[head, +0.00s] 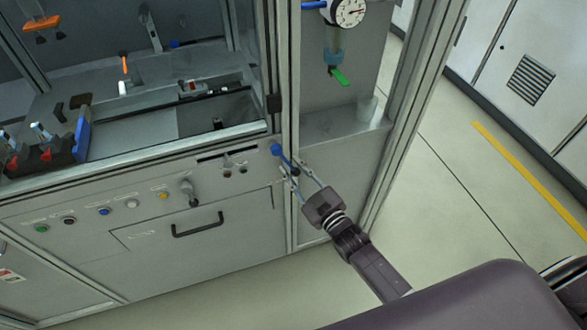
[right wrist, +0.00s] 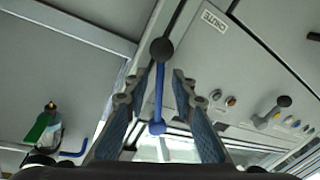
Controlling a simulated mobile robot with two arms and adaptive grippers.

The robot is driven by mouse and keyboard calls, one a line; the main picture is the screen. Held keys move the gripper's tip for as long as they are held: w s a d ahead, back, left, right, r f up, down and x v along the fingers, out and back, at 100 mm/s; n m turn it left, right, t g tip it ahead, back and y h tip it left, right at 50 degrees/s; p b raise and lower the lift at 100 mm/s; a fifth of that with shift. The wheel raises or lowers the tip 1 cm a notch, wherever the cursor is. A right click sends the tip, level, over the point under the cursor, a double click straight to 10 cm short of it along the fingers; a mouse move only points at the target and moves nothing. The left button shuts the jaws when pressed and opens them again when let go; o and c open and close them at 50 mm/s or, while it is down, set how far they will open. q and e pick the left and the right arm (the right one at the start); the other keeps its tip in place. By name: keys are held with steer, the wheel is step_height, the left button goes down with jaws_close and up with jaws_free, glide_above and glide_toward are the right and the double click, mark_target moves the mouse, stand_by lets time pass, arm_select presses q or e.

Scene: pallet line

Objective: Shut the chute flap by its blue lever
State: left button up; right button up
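The blue lever (head: 278,150) is on the machine's front post, beside the control panel. In the right wrist view the lever (right wrist: 158,95) is a blue rod with a dark ball at the upper end and a blue ball at the lower end. My right gripper (head: 295,180) reaches up to it from below right. In the right wrist view its two fingers (right wrist: 158,85) are apart, one on each side of the rod, with gaps showing. My left gripper is out of view.
A front panel with a black handle (head: 198,226) and several coloured buttons lie left of the lever. A gauge (head: 347,12) and green-handled valve (head: 339,76) are above right. A metal post (head: 415,95) stands to the right, with open floor (head: 450,190) beyond.

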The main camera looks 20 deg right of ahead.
steer(key=c, duration=0.5)
jaws_close()
steer(key=shift+a+f, duration=0.1)
steer(key=shift+a+f+m+b, duration=0.3)
steer(key=shift+a+m+b, duration=0.25)
steer(key=shift+m, duration=0.35)
steer(key=m, duration=0.1)
steer(key=a+m+b, duration=0.1)
steer(key=a+m+t, duration=0.1)
steer(key=shift+a+f, duration=0.25)
steer(key=a+m, duration=0.1)
steer(key=m, duration=0.1)
steer(key=a+m+b, duration=0.1)
steer(key=shift+s+a+r+m+t, duration=0.1)
steer(key=shift+r+m+t, duration=0.1)
steer(key=shift+m+t, duration=0.2)
steer(key=shift+a+r+m+h+b, duration=0.3)
steer(key=shift+a+m+h, duration=0.2)
steer(key=shift+a+m, duration=0.45)
steer(key=shift+d+m, duration=0.2)
steer(key=shift+m, duration=0.05)
